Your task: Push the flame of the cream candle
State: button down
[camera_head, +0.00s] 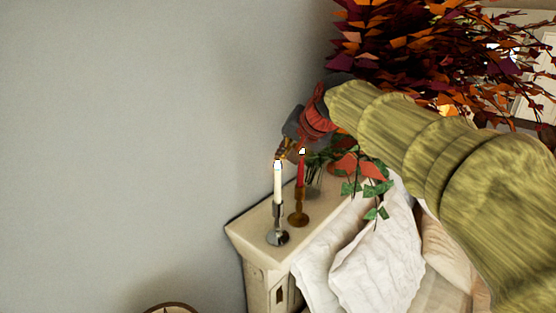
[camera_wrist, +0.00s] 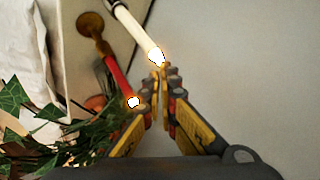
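The cream candle (camera_head: 278,186) stands upright in a silver holder (camera_head: 277,236) on the pale cabinet, with its flame (camera_head: 277,163) lit. The red candle (camera_head: 300,172) stands just right of it in a brass holder (camera_head: 298,217), also lit. My gripper (camera_head: 281,152) is at flame height, close to the cream candle's top. In the wrist view, my gripper (camera_wrist: 160,80) has its fingertips together with nothing between them. The cream candle's flame (camera_wrist: 156,57) appears right at the tips; I cannot tell whether they touch. The red candle's flame (camera_wrist: 134,101) shows beside the left finger.
A green trailing plant (camera_head: 368,187) stands behind the candles, close to my arm. White cloth (camera_head: 375,260) lies right of the pale cabinet (camera_head: 250,233). A large red and orange leafy plant (camera_head: 420,40) fills the upper right. The space by the grey wall (camera_head: 130,140) is clear.

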jog(key=shift+s+f, duration=0.1)
jog(key=shift+f, duration=0.7)
jog(key=shift+r, duration=0.4)
notch_tip(320, 180, up, 6)
jog(key=p, duration=0.4)
jog(key=shift+r, duration=0.2)
